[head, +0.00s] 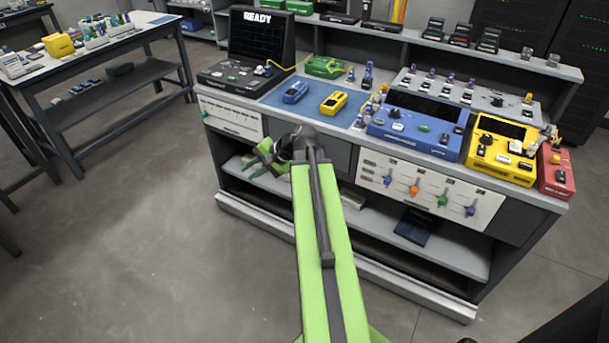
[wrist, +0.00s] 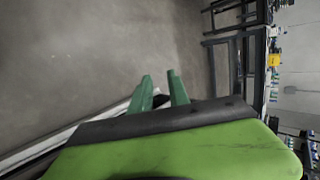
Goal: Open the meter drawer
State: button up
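The workbench front has a white panel with small markings (head: 231,115) at the left. A dark plain front (head: 335,155) is in the middle, partly hidden by my arm. A white panel with several coloured knobs (head: 428,194) is at the right. I cannot tell which of these is the meter drawer; none visibly stands out from the bench. My gripper (head: 255,160) is in front of the bench, below the left panel, with its fingers pointing left. In the wrist view its green fingers (wrist: 162,80) are apart, with nothing between them.
The bench top holds a screen reading READY (head: 261,35), a blue mat (head: 312,108) with small devices, a blue box (head: 418,124) and a yellow box (head: 502,148). A lower shelf (head: 460,254) lies under the fronts. Open floor (head: 150,220) is at the left.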

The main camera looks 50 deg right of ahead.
jog(key=s+d+f+m+t+h+b, duration=0.2)
jog(key=s+d+m+b, duration=0.25)
jog(key=d, duration=0.45)
jog(key=s+d+f+m+t+h+b, duration=0.1)
jog(key=s+d+m+t+h+b, duration=0.25)
jog(key=d, duration=0.55)
jog(key=s+d+f+m+t+b, duration=0.2)
jog(key=s+d+m+b, duration=0.15)
jog(key=s+d, duration=0.4)
jog(key=b+x, duration=0.1)
jog(key=x, duration=0.5)
jog(key=b+x, duration=0.2)
jog(key=x, duration=0.5)
jog(key=d+b+x, duration=0.1)
jog(key=x, duration=0.5)
jog(key=shift+w+f, duration=0.15)
jog(key=shift+w, duration=0.1)
grip_shut()
